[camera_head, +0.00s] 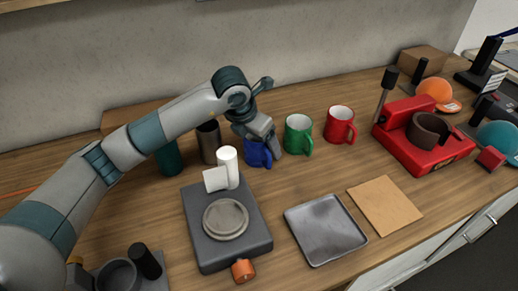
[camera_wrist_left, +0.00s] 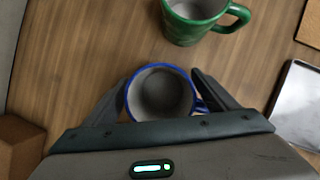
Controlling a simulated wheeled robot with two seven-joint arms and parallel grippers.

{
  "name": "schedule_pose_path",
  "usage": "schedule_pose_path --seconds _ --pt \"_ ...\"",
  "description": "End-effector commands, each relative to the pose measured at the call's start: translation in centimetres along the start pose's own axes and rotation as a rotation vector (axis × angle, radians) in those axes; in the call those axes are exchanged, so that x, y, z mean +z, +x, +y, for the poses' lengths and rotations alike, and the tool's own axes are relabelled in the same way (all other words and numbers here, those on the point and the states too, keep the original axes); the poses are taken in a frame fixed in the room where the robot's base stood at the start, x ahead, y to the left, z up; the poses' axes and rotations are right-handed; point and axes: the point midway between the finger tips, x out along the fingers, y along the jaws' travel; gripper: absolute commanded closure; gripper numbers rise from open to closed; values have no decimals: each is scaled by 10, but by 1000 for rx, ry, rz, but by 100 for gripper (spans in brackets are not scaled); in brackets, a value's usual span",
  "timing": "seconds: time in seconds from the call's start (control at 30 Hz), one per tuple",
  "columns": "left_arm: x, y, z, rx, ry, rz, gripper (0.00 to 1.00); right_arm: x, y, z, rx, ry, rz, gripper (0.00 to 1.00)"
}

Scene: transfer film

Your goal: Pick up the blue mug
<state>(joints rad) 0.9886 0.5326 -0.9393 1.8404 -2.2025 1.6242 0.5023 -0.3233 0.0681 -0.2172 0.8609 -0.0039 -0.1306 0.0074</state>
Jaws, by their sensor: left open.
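The blue mug (camera_head: 257,153) stands on the wooden counter, left of the green mug (camera_head: 299,133), and is partly hidden by my left gripper in the head view. My left gripper (camera_head: 264,137) is over it, pointing down. In the left wrist view the blue-rimmed mug (camera_wrist_left: 160,92) shows its grey inside, and the left gripper (camera_wrist_left: 160,88) has one finger on each side of it. The fingers are open; whether either touches the mug I cannot tell. The mug's handle is beside the right finger. My right gripper is not in view.
A red mug (camera_head: 340,124) stands right of the green one. A white cup-like piece (camera_head: 228,167) on a dark scale-like device (camera_head: 252,240) is close in front of the blue mug. A dark cup (camera_head: 208,142) stands to its left. A metal tray (camera_head: 326,229) lies in front.

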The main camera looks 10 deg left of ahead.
Motion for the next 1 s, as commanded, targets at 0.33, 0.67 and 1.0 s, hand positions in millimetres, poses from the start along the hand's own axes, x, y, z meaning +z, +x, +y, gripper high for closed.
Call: schedule_pose_path --seconds 0.33,0.67,1.0 --pt "0 0 0 0 0 0 23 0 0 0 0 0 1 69" --pt "0 -1 0 0 0 0 74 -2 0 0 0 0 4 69" --pt "2 -4 0 0 0 -2 74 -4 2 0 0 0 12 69"
